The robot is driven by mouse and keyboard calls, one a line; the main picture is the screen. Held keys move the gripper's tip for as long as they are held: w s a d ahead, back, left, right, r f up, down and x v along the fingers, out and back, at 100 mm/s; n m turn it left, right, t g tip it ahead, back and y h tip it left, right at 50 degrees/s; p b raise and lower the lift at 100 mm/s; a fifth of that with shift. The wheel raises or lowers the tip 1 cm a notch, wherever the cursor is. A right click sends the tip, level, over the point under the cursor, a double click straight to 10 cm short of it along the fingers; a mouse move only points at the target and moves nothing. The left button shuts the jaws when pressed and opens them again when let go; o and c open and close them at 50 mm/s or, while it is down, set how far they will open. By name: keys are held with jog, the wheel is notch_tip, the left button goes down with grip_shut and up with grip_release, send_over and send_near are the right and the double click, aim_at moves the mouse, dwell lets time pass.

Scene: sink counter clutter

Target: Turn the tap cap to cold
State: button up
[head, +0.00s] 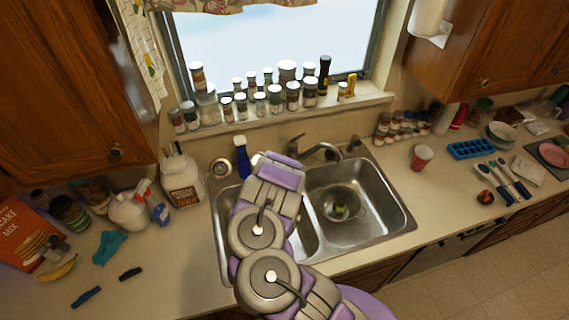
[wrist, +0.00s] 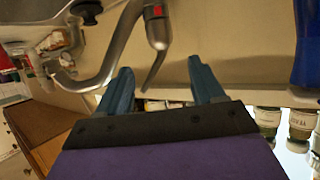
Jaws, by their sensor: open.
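The metal tap (head: 322,150) stands at the back of the sink, its curved spout over the basins. In the wrist view, the tap cap (wrist: 158,32) is a silver cylinder with a red mark. A thin lever (wrist: 152,72) runs from it toward the space between my fingers. My gripper (wrist: 160,66) is open, with one blue finger on each side of the lever's end. Nothing is clearly gripped, and I cannot tell whether a finger touches the lever. In the head view my arm hides the gripper's fingers.
The double sink (head: 385,215) has a strainer in its right basin. A blue bottle (head: 242,160) stands behind the sink, left of the tap. Several spice jars line the window sill (head: 360,103). A red cup (head: 421,158) stands on the right counter.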

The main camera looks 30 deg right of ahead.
aim_at(289, 151)
jog(key=shift+a+r, duration=0.1)
jog(key=shift+a, duration=0.05)
dwell(0.3)
jog(key=w+f+m+h+b, duration=0.2)
jog(key=w+h+b, duration=0.25)
jog(key=b, duration=0.75)
jog(key=a+f+m+g+h+b, duration=0.3)
jog(key=a+f+b, duration=0.25)
jog(key=b, duration=0.45)
jog(key=x, duration=1.4)
jog(key=shift+w+d+r, duration=0.2)
jog(key=shift+w+d, duration=0.1)
jog(key=shift+x, duration=1)
jog(key=shift+r, duration=0.1)
jog(key=shift+c, duration=0.5)
